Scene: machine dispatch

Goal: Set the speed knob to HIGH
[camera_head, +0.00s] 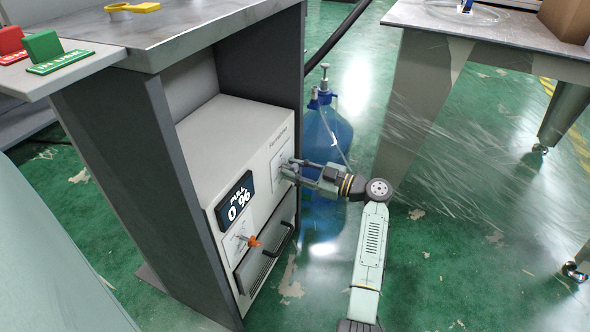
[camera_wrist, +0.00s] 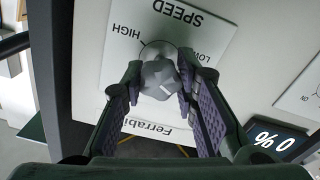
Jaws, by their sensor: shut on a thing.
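The speed knob (camera_wrist: 158,78) is grey with a pale mark on top. It sits on a white plate (camera_wrist: 205,50) printed SPEED, which shows upside down in the wrist view. HIGH is printed to the knob's left and LOW to its right. My gripper (camera_wrist: 160,84) is shut on the knob, with one purple-padded finger on each side. In the head view my gripper (camera_head: 291,167) reaches the front panel of the white machine (camera_head: 200,135) from the right and largely hides the knob. I cannot tell exactly where the knob's pointer stands.
A dark display (camera_head: 234,199) on the machine's front reads 0 %. The machine stands between dark bench side panels. A blue bottle (camera_head: 328,135) stands behind my gripper.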

